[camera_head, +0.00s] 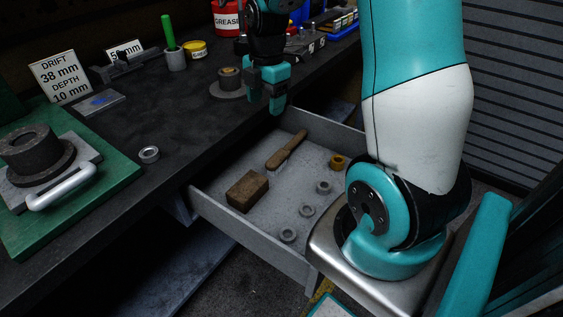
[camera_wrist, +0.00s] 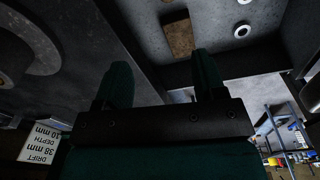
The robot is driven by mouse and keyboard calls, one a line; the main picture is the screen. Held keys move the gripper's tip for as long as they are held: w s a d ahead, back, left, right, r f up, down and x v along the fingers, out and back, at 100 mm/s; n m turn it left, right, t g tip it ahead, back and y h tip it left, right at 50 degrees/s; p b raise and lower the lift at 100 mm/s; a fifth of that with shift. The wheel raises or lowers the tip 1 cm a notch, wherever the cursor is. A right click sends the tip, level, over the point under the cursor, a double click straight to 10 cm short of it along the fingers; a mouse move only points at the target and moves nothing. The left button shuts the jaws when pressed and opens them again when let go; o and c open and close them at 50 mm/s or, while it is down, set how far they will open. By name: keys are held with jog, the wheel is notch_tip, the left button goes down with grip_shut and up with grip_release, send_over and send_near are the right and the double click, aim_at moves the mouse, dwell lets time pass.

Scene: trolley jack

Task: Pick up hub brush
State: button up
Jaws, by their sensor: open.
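The hub brush appears to be the long wooden-handled brush (camera_head: 287,150) lying in the open drawer, toward its back, with pale bristles at its near end. My gripper (camera_head: 270,92) points down near the bench edge, above and behind the brush in the head view, apart from it. Its two fingers stand apart with nothing between them in the wrist view (camera_wrist: 162,75). I cannot make out the brush in the wrist view.
The drawer (camera_head: 228,222) also holds a brown block (camera_head: 247,191), several grey rings and a brass-coloured piece (camera_head: 338,161). On the bench stand a flanged part (camera_head: 229,82), a loose ring (camera_head: 149,154) and a green mat (camera_head: 108,185) with a hub.

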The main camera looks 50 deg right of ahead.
jog(key=n, duration=0.2)
send_over(282, 153)
notch_tip(282, 153, down, 3)
notch_tip(282, 153, down, 11)
jog(key=shift+w+f+b, duration=0.1)
jog(key=shift+f+b, duration=0.1)
jog(key=shift+b, duration=0.15)
notch_tip(282, 153, down, 6)
jog(key=shift+r, duration=0.15)
jog(key=c, duration=1.1)
jog(key=shift+r, duration=0.1)
